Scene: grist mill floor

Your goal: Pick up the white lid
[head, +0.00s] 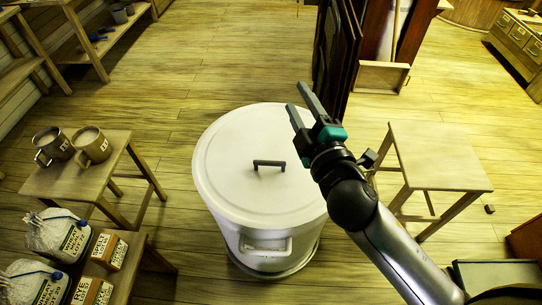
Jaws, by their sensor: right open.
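The white lid (225,165) sits on top of a large white round bin (226,236) in the middle of the head view. A dark bar handle (269,163) stands at the lid's centre. My right gripper (299,101) is open and empty. In the picture it is up and to the right of the handle, over the lid's far right edge, and apart from the handle. My right arm hides part of the lid's right rim. My left gripper is not in view.
A wooden stool (440,155) stands right of the bin. A small table (75,182) with two mugs (92,146) is at left, with sacks (57,235) and boxes (109,250) nearer. A dark open cabinet door (336,50) stands behind.

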